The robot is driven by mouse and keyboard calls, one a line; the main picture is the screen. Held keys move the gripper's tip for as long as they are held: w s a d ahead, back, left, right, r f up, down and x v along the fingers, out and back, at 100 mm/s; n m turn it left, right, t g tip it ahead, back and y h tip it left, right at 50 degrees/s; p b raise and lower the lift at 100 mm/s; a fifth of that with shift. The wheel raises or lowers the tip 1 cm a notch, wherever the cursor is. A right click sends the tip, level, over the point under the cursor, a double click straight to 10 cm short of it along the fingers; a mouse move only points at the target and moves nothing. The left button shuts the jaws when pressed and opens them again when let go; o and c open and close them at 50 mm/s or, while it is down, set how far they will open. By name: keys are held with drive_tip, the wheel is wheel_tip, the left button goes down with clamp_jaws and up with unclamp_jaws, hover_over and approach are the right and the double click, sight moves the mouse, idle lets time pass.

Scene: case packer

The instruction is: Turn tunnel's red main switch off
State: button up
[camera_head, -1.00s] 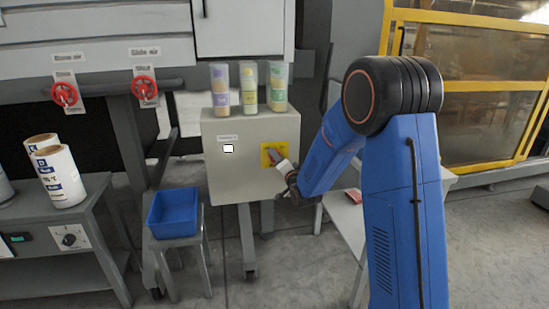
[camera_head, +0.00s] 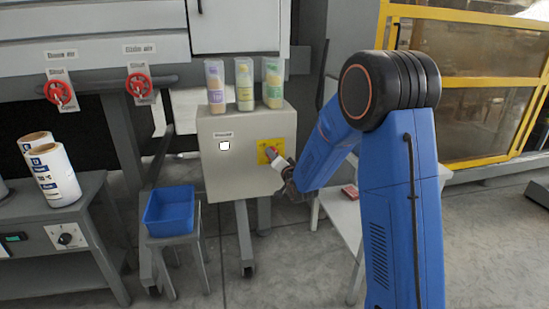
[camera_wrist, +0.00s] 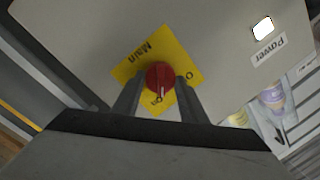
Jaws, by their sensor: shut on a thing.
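The red main switch (camera_wrist: 160,76) is a round knob on a yellow plate (camera_wrist: 186,63) marked "Main", "On" and "O…", on the front of a grey cabinet (camera_head: 225,178). In the wrist view the knob's white mark points towards "On". My gripper (camera_wrist: 160,88) is shut on the knob, with one finger on each side.
A white power indicator (camera_wrist: 264,28) is on the cabinet face. Several bottles (camera_head: 244,85) stand on the cabinet. A blue bin (camera_head: 169,211) on a stool is to its left. Two red valve wheels (camera_head: 138,86) are at upper left. A white table (camera_head: 340,210) is at right.

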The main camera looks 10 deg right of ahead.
drive_tip(key=shift+a+r+n+g+h, duration=0.15)
drive_tip(key=shift+n+h, duration=0.25)
drive_tip(key=shift+n, duration=1.95)
drive_tip(key=shift+a+n+g+h, duration=0.1)
drive_tip(key=shift+n+g+h, duration=0.25)
drive_tip(key=shift+n, duration=2.05)
drive_tip(key=shift+a+r+n+g+h, duration=0.1)
drive_tip(key=shift+n+h, duration=0.35)
drive_tip(key=shift+n, duration=1.9)
drive_tip(key=shift+f+n, duration=0.1)
drive_tip(key=shift+n, duration=0.2)
drive_tip(key=o, duration=1.1)
drive_tip(key=shift+c, duration=0.2)
drive_tip(key=shift+s, duration=0.15)
